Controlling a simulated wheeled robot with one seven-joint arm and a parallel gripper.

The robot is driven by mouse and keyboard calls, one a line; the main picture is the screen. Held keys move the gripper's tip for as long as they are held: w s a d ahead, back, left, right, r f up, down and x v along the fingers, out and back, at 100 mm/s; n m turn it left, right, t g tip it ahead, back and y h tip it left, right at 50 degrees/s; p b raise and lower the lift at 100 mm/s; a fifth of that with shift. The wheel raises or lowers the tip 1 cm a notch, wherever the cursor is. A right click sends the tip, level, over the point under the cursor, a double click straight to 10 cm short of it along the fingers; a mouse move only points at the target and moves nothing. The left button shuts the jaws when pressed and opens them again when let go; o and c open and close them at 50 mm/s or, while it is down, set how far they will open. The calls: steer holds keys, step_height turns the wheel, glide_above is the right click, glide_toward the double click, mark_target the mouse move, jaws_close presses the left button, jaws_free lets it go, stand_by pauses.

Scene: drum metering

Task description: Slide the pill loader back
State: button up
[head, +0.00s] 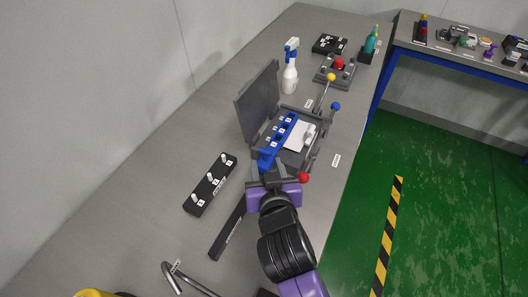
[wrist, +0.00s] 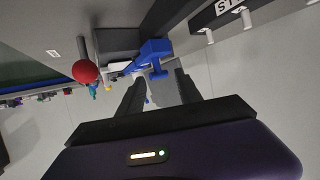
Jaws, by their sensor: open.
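The pill loader, which I take to be the blue bar (head: 280,136), lies aslant across the grey machine (head: 298,160) on the bench. In the wrist view a blue piece (wrist: 153,50) with a short downward tab shows just ahead of the fingers. My gripper (head: 268,172) is open at the near end of the blue bar. In the wrist view its two dark fingers (wrist: 158,84) stand apart, with the blue piece beyond and partly between their tips. I cannot tell whether they touch it. My gripper hides part of the machine's near side.
The machine's grey lid (head: 257,100) stands open. A black peg block (head: 211,184) and black bar (head: 228,232) lie left; a spray bottle (head: 290,72) stands behind.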

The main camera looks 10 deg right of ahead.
mark_target(264, 155)
steer(key=x, duration=0.6)
steer(key=shift+w+f+p, duration=0.1)
steer(key=shift+w+p, duration=0.25)
steer(key=shift+p, duration=0.05)
steer(key=shift+c, duration=0.2)
jaws_close()
steer(key=shift+a, duration=0.1)
